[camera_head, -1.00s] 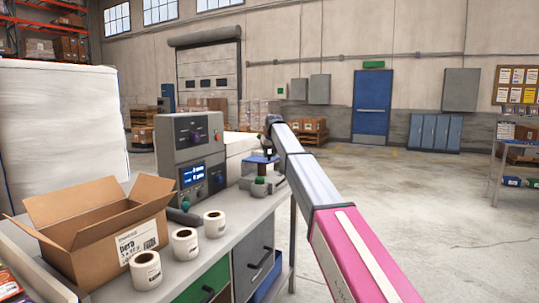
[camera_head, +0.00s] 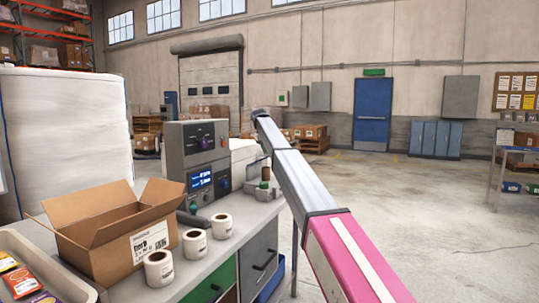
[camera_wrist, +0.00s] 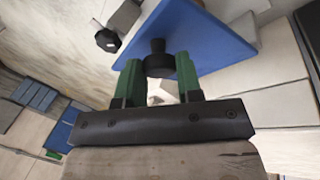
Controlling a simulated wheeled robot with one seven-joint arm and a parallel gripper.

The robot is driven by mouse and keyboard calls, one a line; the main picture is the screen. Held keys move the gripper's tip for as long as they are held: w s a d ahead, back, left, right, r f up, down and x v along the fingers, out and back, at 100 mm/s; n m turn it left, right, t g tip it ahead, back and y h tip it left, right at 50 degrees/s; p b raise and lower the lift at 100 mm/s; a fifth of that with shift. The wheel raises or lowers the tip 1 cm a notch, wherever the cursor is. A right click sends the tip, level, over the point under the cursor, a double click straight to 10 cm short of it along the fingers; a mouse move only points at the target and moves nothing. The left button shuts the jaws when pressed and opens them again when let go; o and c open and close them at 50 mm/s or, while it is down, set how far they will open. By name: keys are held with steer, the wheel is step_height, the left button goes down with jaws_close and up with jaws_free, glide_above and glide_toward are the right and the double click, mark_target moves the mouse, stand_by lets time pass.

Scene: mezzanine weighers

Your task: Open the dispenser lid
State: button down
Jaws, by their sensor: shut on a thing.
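The dispenser lid is a blue panel (camera_wrist: 200,32) with a dark round knob (camera_wrist: 158,62), large in the wrist view. My gripper (camera_wrist: 158,78) has its green fingers on either side of the knob and is shut on it. In the head view the dispenser (camera_head: 262,193) is on the counter beyond the grey control console, partly hidden by my arm. A thin panel edge, apparently the lid, stands tilted up above it. A small green part, probably a gripper finger, shows there; the dispenser's inside cannot be seen.
On the counter (camera_head: 238,222) are a grey console (camera_head: 197,165), an open cardboard box (camera_head: 110,232) and several white label rolls (camera_head: 194,242). A tray (camera_head: 70,278) with colored packets is at the lower left. Open floor (camera_head: 400,215) lies to the right.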

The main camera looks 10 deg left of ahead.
steer(key=shift+w+a+r+h, duration=0.25)
steer(key=shift+a+r+h, duration=0.3)
steer(key=shift+r+h, duration=0.05)
steer(key=c, duration=0.8)
jaws_free()
steer(key=shift+r, duration=0.1)
steer(key=shift+a+r, duration=0.2)
steer(key=shift+r, duration=0.1)
steer(key=s+a, duration=0.2)
steer(key=a, duration=0.1)
steer(key=s+a, duration=0.1)
steer(key=a, duration=0.3)
steer(key=s+a, duration=0.2)
steer(key=a, duration=0.2)
steer(key=shift+s+r, duration=0.15)
steer(key=shift+s, duration=0.15)
